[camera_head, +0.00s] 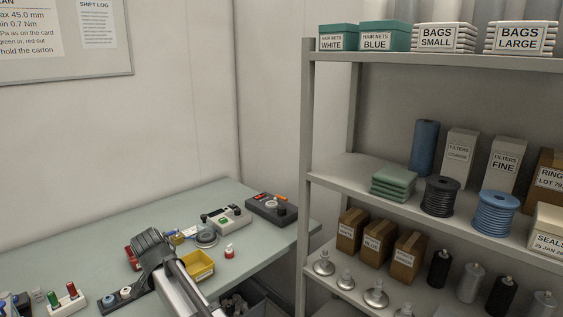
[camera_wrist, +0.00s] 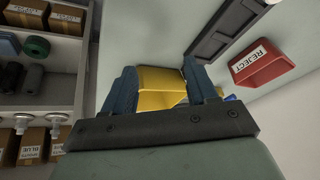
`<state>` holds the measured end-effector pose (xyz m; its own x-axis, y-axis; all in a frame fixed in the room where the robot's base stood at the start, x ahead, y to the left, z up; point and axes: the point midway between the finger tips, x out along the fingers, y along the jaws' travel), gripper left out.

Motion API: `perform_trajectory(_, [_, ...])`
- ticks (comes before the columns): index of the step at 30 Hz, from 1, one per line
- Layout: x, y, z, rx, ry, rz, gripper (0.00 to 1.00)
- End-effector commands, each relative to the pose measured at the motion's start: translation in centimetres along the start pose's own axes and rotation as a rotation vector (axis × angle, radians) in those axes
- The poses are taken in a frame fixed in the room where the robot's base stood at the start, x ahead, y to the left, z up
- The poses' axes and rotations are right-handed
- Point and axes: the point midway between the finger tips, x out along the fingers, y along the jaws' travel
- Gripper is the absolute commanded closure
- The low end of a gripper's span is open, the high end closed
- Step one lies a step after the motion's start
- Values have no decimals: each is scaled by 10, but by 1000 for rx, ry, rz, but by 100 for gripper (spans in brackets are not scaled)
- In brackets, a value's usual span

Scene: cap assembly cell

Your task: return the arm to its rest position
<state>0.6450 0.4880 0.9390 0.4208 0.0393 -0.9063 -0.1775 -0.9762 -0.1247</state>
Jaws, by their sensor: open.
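My gripper (camera_wrist: 161,78) shows in the wrist view with its two dark blue fingers apart and nothing held between them. Past the fingers is a yellow bin (camera_wrist: 160,75) on the pale green table. I cannot judge the gap between fingers and bin. The yellow bin (camera_head: 203,270) is just right of the arm there. The fingertips are hidden in the head view.
A red bin labelled REJECT (camera_wrist: 262,66) is near the right finger. A loaded grey shelf (camera_head: 345,168) fills the right side. The space above the table is clear.

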Motion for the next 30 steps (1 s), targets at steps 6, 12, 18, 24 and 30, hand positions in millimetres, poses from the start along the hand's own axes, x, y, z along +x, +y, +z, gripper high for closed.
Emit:
perform_trajectory(6, [-9,73,43,-86,116,-38,43])
perform_trajectory(12, [10,126,64,-155,156,-23,43])
perform_trajectory(18, [49,161,71,-188,108,29,43])
perform_trajectory(24, [99,208,83,-212,20,99,43])
perform_trajectory(30, [150,267,105,-234,-92,167,43])
